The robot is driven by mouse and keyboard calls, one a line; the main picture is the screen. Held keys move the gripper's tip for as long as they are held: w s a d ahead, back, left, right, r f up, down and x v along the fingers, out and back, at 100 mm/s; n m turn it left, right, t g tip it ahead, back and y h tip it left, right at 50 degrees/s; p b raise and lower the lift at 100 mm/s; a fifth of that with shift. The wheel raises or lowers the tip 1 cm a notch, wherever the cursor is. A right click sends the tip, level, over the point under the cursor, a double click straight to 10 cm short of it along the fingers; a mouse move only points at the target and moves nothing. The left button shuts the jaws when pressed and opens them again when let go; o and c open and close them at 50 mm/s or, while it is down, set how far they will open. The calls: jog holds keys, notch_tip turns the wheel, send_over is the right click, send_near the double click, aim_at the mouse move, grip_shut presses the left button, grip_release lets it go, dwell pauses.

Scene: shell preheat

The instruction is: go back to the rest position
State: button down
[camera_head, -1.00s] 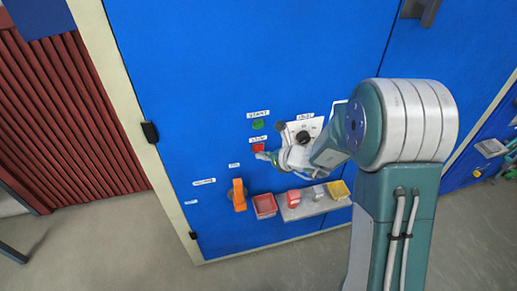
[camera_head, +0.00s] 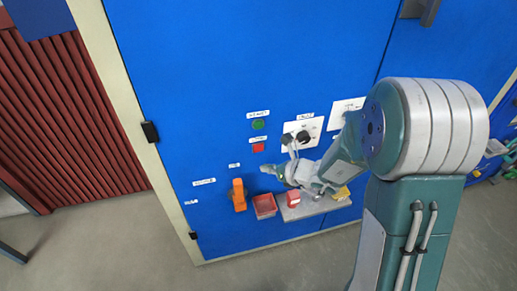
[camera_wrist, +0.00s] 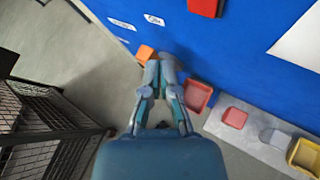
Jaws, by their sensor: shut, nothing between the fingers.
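My gripper (camera_head: 268,169) is in front of the blue cabinet door (camera_head: 220,70) in the head view, below the red button (camera_head: 258,147). It points left and is apart from the panel. In the wrist view my gripper (camera_wrist: 166,62) has its fingertips together with nothing between them. My arm comes in from the right side of the head view and hides part of the shelf.
On the door are a green button (camera_head: 258,125), a dark knob (camera_head: 303,137) on a white plate and an orange handle (camera_head: 239,195). A red bin (camera_head: 264,206) and a shelf (camera_head: 300,211) with small items sit below. A dark wire rack (camera_wrist: 40,125) shows at left in the wrist view.

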dwell(0.7)
jog(key=s+r+n+g+h, duration=0.1)
jog(key=s+r+n+g, duration=0.3)
jog(key=s+r+n, duration=1.05)
jog(key=s+d+r+n+t+h, duration=0.1)
jog(key=s+d+r+n+h, duration=0.1)
jog(key=s+d+n+h, duration=0.2)
jog(key=s+d+r+n+t+h, duration=0.1)
jog(key=s+d+n+h, duration=0.3)
jog(key=d+n, duration=0.5)
jog(key=shift+s+d+r+h, duration=0.35)
jog(key=shift+s+r+h, duration=0.05)
jog(key=shift+s+r, duration=0.15)
jog(key=shift+n, duration=0.25)
